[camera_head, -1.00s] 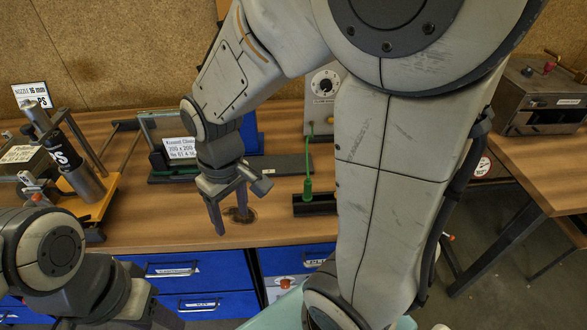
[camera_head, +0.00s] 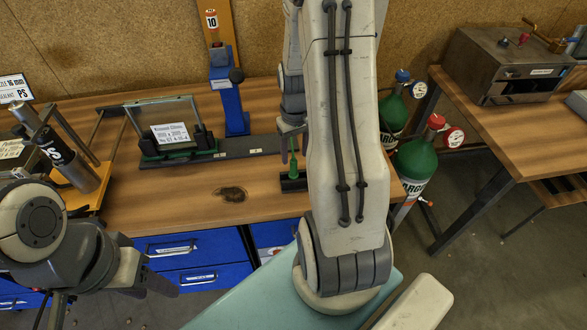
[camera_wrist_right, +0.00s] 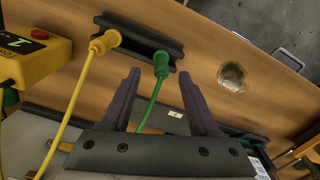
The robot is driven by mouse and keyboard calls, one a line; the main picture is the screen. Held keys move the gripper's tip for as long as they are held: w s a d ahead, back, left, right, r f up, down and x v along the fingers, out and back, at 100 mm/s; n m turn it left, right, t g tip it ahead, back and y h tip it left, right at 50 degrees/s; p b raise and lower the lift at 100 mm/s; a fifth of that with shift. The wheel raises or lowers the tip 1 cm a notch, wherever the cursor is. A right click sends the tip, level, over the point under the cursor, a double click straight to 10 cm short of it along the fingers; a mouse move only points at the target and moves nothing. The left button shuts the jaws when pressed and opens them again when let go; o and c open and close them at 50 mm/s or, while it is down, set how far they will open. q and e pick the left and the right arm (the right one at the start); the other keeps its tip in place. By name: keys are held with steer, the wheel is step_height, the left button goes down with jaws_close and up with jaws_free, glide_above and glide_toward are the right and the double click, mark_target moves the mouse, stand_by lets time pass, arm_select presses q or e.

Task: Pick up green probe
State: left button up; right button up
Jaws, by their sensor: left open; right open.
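The green probe (camera_wrist_right: 161,66) stands in a black holder (camera_wrist_right: 130,37) on the bench, with its green cable running toward my right wrist. It also shows in the head view as a small green handle (camera_head: 293,168) beside my right arm. My right gripper (camera_wrist_right: 160,76) is open, with one finger on each side of the probe in the wrist view; I cannot tell whether they touch it. In the head view my right gripper (camera_head: 290,138) is mostly hidden by its arm. A yellow probe (camera_wrist_right: 104,41) sits in the same holder. My left gripper (camera_head: 155,285) is open and empty before the drawers.
A yellow box (camera_wrist_right: 35,55) with a red button is near the yellow probe. A glass frame (camera_head: 165,125) stands on a dark rail left of the holder. Green gas bottles (camera_head: 416,165) stand right of the bench.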

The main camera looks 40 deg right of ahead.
mark_target(294, 160)
steer(key=f, duration=0.2)
steer(key=f+p, duration=0.1)
steer(key=f, duration=0.1)
steer(key=shift+w+a, duration=0.1)
steer(key=shift+w, duration=0.1)
steer(key=shift+f+p, duration=0.3)
steer(key=shift+f, duration=0.3)
jaws_close()
